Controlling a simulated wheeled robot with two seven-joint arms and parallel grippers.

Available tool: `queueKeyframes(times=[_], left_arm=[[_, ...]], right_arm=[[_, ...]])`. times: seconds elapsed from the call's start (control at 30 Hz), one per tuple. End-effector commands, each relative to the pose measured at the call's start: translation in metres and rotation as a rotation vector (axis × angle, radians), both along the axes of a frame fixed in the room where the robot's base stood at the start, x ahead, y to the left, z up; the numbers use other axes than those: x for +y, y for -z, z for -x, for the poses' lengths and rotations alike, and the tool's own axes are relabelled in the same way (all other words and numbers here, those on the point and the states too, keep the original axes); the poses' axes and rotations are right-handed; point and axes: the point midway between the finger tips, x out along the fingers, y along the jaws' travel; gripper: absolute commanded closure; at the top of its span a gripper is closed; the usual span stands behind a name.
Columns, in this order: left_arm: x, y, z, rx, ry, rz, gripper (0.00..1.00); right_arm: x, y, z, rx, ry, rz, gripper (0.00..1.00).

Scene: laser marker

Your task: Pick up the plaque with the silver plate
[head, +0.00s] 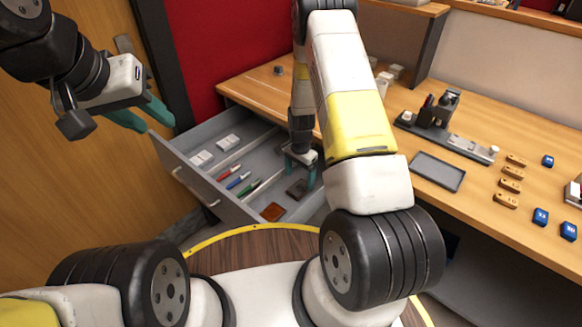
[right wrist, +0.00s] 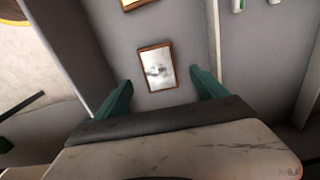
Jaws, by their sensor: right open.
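The plaque with the silver plate (right wrist: 157,68) has a brown wooden border and lies flat in the open drawer (head: 180,184). In the head view this plaque (head: 296,190) looks dark and is partly covered by my gripper. My right gripper (head: 301,179) points down into the drawer over it, open. In the right wrist view the plaque shows between the two spread teal fingers, with gaps on both sides. My left gripper (head: 158,127) is open and empty, in the air left of the drawer.
A reddish-brown plaque (head: 273,212) lies nearby in the same compartment. Pens (head: 238,180) and white boxes (head: 228,142) lie in the drawer's other parts. Drawer walls and dividers stand close to my right gripper. The desk (head: 460,195) holds a grey tray (head: 437,172) and wooden tags (head: 510,185).

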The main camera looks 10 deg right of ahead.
Motion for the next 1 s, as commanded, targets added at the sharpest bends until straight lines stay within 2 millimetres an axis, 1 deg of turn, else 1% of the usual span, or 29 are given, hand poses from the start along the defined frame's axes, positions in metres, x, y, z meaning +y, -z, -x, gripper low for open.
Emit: queueKeyframes(times=[0.2,0.3,0.4,0.6,0.67,0.7,0.77,0.8,0.93,0.97,1.0], left_arm=[[0.000,0.000,0.000,0.000,0.000,0.000,0.64],[0.000,0.000,0.000,0.000,0.000,0.000,0.64],[0.000,0.000,0.000,0.000,0.000,0.000,0.64],[0.000,0.000,0.000,0.000,0.000,0.000,0.64],[0.000,0.000,0.000,0.000,0.000,0.000,0.64],[0.000,0.000,0.000,0.000,0.000,0.000,0.64],[0.000,0.000,0.000,0.000,0.000,0.000,0.64],[0.000,0.000,0.000,0.000,0.000,0.000,0.64],[0.000,0.000,0.000,0.000,0.000,0.000,0.64],[0.000,0.000,0.000,0.000,0.000,0.000,0.64],[0.000,0.000,0.000,0.000,0.000,0.000,0.64]], right_arm=[[-0.002,0.033,0.002,0.004,-0.001,0.000,0.18],[-0.001,0.044,0.001,0.001,-0.001,0.000,0.18],[-0.001,0.049,0.000,0.000,-0.001,0.000,0.18],[-0.001,0.049,0.000,-0.001,-0.001,-0.001,0.18],[-0.001,0.049,0.000,-0.001,-0.001,-0.001,0.30],[-0.001,0.049,0.000,0.000,-0.001,0.000,0.38],[-0.001,0.048,0.000,0.000,-0.001,0.000,0.50],[-0.001,0.048,0.000,0.000,-0.001,0.000,0.57],[-0.001,0.048,0.000,0.000,-0.001,0.000,0.83],[-0.001,0.048,0.000,0.000,-0.001,0.000,0.85],[-0.001,0.048,0.000,0.000,-0.001,0.000,0.85]])
